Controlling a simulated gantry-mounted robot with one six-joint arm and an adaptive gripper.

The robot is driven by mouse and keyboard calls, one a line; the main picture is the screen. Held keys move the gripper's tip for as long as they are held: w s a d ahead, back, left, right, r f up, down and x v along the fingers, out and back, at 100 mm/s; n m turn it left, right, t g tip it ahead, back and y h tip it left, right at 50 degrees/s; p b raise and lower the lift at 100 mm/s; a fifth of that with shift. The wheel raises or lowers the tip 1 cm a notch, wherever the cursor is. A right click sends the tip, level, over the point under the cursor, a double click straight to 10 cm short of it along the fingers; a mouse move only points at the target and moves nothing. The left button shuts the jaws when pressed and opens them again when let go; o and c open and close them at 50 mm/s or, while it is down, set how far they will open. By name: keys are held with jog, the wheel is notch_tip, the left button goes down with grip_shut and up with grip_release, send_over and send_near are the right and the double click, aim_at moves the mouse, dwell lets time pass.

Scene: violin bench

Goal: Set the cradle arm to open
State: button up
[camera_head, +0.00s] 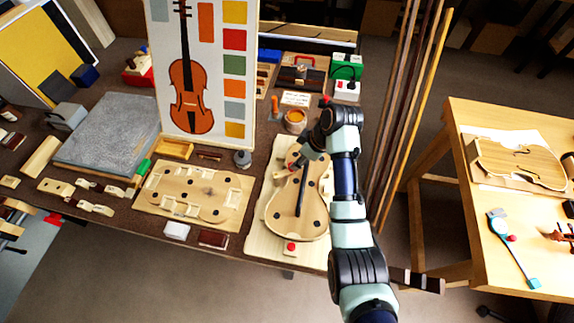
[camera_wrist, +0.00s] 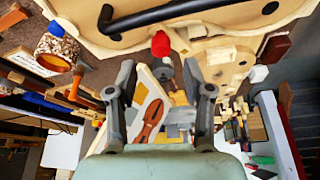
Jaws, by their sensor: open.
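The violin-shaped wooden cradle (camera_head: 288,222) lies on the bench. Its dark cradle arm (camera_head: 300,195) runs lengthwise over the body, its upper end partly hidden by my gripper. In the wrist view the black arm (camera_wrist: 180,12) crosses the top of the picture over the pale wood. A red knob (camera_wrist: 160,44) shows just below it there, beyond the gap between my fingers. My gripper (camera_wrist: 163,85) is open and empty, its two fingers apart. In the head view my gripper (camera_head: 299,163) is over the upper part of the cradle, close to the arm; contact cannot be told.
A second wooden form (camera_head: 190,192) lies to the left, with a violin chart (camera_head: 240,90) standing behind. A cork-flecked pot (camera_head: 295,120) stands behind the cradle. Tall wooden strips (camera_head: 405,110) rise to the right of my arm. Bare floor lies in front of the bench.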

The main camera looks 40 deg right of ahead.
aim_at(285, 170)
jog(key=b+x, duration=0.1)
jog(key=x, duration=0.5)
jog(key=shift+w+a+f+b, duration=0.1)
jog(key=shift+w+f+b, duration=0.05)
jog(key=shift+b, duration=0.15)
jog(key=shift+c, duration=0.3)
grip_shut()
